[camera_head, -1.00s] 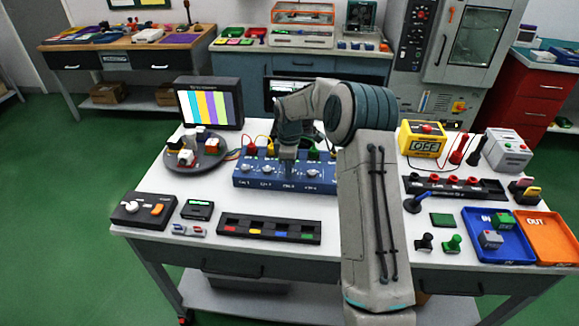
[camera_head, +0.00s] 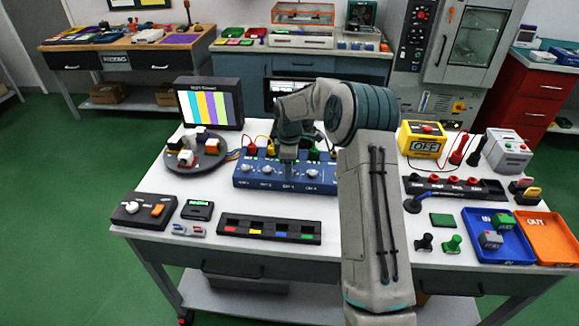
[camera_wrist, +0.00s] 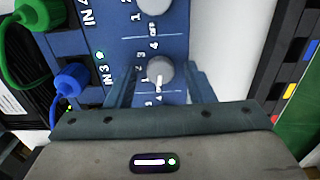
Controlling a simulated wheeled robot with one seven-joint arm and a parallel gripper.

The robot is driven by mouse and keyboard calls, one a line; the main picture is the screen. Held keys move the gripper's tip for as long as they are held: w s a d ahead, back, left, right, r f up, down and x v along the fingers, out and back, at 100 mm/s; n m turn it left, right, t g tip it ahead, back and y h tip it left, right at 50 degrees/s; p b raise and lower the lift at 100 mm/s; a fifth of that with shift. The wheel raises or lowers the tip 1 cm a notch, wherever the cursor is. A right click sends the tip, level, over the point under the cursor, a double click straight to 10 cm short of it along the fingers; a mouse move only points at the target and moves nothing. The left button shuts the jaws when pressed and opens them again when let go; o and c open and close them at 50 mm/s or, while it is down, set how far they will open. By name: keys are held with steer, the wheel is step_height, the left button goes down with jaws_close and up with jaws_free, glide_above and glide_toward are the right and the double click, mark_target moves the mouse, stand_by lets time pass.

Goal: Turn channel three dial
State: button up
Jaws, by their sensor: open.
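The blue channel box (camera_head: 240,181) stands on the bench with a row of grey dials on its face. My gripper (camera_head: 288,152) points down over the third dial from the left and hides it in the head view. In the wrist view, the channel three dial (camera_wrist: 160,71) is a round grey knob with a white pointer mark, level with the IN 3 label. My gripper (camera_wrist: 160,88) is open, with one finger on each side of this dial. I cannot tell whether the fingers touch it. The neighbouring channel four dial (camera_wrist: 155,5) is partly cut off above.
A blue plug (camera_wrist: 70,80) and a green plug (camera_wrist: 38,12) sit beside the dials in the wrist view. A colour-bar monitor (camera_head: 210,105) and a round grey tray (camera_head: 212,164) stand left of the box. A black slotted strip (camera_head: 268,222) lies in front.

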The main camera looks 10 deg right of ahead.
step_height(320, 180, up, 14)
steer(key=b, duration=0.1)
steer(key=shift+f, duration=0.1)
stand_by(0.4)
steer(key=s+a+r+m+t+h, duration=0.1)
steer(key=s+r+m, duration=0.25)
steer(key=s, duration=0.55)
steer(key=s+r+m+t, duration=0.1)
steer(key=s+r+m, duration=0.25)
steer(key=s, duration=0.55)
steer(key=s+f+m, duration=0.2)
steer(key=s+m, duration=0.1)
steer(key=s, duration=0.6)
steer(key=s+f+m+t+y, duration=0.1)
steer(key=s+f+m, duration=0.2)
steer(key=s, duration=0.7)
steer(key=shift+s+d+m, duration=0.3)
steer(key=shift+d+m, duration=0.1)
steer(key=shift+m, duration=0.4)
steer(key=shift+r, duration=0.1)
